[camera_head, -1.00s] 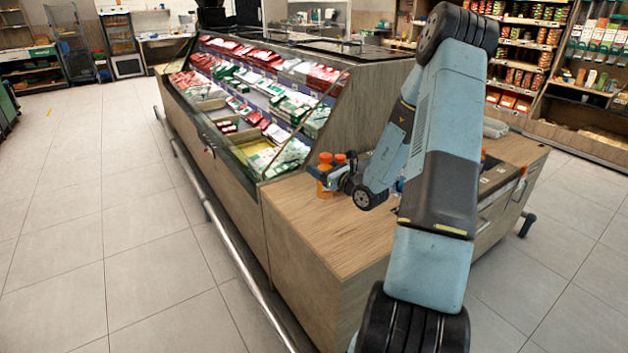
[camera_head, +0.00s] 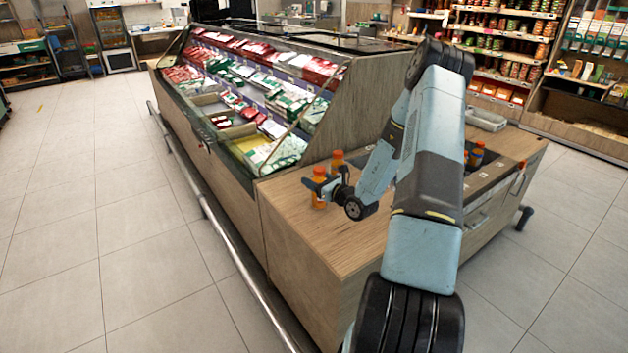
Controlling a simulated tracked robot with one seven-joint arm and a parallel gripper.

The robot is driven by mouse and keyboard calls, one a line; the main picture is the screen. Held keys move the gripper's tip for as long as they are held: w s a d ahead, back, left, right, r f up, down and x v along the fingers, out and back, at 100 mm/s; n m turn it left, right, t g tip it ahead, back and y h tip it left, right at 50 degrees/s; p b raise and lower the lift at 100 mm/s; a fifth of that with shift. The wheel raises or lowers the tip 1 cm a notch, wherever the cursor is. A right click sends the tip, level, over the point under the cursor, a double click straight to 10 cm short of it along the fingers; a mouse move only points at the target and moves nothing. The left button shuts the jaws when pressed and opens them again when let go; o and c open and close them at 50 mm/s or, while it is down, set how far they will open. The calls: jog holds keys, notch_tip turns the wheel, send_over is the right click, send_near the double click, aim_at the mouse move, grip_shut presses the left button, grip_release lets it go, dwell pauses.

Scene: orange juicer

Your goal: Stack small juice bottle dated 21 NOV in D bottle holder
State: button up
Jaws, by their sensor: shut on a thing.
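My gripper (camera_head: 322,186) is at the left end of the wooden counter, shut around a small orange juice bottle (camera_head: 318,201) with an orange cap. The bottle is upright; I cannot tell whether its base touches the counter. A second orange-capped bottle (camera_head: 337,160) stands just behind it, partly hidden by my arm. More orange-capped bottles (camera_head: 476,155) stand at the counter's right part, by a dark recessed section (camera_head: 484,184) with small pale labels. The labels' letters and the bottle dates are too small to read. My arm hides the middle of the counter.
The wooden counter top (camera_head: 345,232) is bare in front of the gripper. A glass-sided chilled display (camera_head: 262,110) with packed goods adjoins the counter on the left. A grey tray (camera_head: 486,119) lies at the back right. Open tiled floor (camera_head: 130,235) lies to the left.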

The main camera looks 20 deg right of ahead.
jog(key=o, duration=1.3)
